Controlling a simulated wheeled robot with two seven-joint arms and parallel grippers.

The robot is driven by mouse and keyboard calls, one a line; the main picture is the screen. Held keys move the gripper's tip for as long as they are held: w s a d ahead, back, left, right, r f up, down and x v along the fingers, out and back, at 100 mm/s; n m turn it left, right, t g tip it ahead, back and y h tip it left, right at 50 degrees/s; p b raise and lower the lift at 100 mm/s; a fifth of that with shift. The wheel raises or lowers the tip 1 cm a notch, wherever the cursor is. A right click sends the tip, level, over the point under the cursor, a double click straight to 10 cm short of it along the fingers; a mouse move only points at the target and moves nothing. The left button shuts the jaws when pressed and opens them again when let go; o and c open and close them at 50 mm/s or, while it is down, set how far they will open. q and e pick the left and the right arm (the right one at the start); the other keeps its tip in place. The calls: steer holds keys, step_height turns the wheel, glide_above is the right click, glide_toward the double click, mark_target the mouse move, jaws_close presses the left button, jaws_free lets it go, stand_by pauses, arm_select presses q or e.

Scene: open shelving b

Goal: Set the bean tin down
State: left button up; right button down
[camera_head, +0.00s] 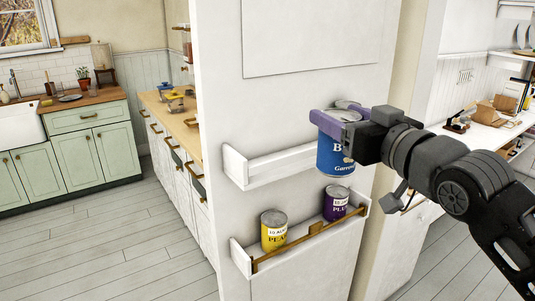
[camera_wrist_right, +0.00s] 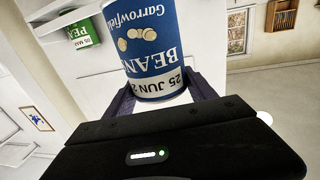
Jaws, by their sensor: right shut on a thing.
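The blue bean tin (camera_head: 334,157) is upright between the purple fingers of my right gripper (camera_head: 333,116), which is shut on it. The tin is at the right end of the upper white wall rack (camera_head: 280,166) and covers that end. I cannot tell whether its base touches the rack. In the right wrist view the bean tin (camera_wrist_right: 150,45) appears upside down, its label reading BEANS, between the fingers (camera_wrist_right: 165,105). My left gripper is not in view.
The lower wall rack (camera_head: 318,229) with a brown front rail holds a yellow tin (camera_head: 273,231) and a purple tin (camera_head: 336,203). The upper rack's left part looks empty. A green tin (camera_wrist_right: 82,33) shows in the wrist view. A wall panel edge stands behind my right arm.

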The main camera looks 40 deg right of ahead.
steer(key=shift+s+a+r, duration=0.1)
steer(key=shift+s+r, duration=0.15)
steer(key=shift+s, duration=0.2)
steer(key=shift+w, duration=0.65)
steer(key=w+p, duration=0.1)
steer(key=w, duration=0.5)
steer(key=w+p, duration=0.1)
steer(key=w, duration=0.4)
steer(key=w+p, duration=0.1)
steer(key=w, duration=0.5)
steer(key=shift+w+d+f, duration=0.15)
steer(key=shift+w+d, duration=0.15)
steer(key=shift+w, duration=0.05)
steer(key=shift+w+f, duration=0.2)
steer(key=shift+w, duration=0.45)
step_height(320, 180, down, 2)
steer(key=shift+s+f+b, duration=0.15)
steer(key=shift+f+b, duration=0.05)
steer(key=shift+b, duration=0.5)
steer(key=shift+f, duration=0.25)
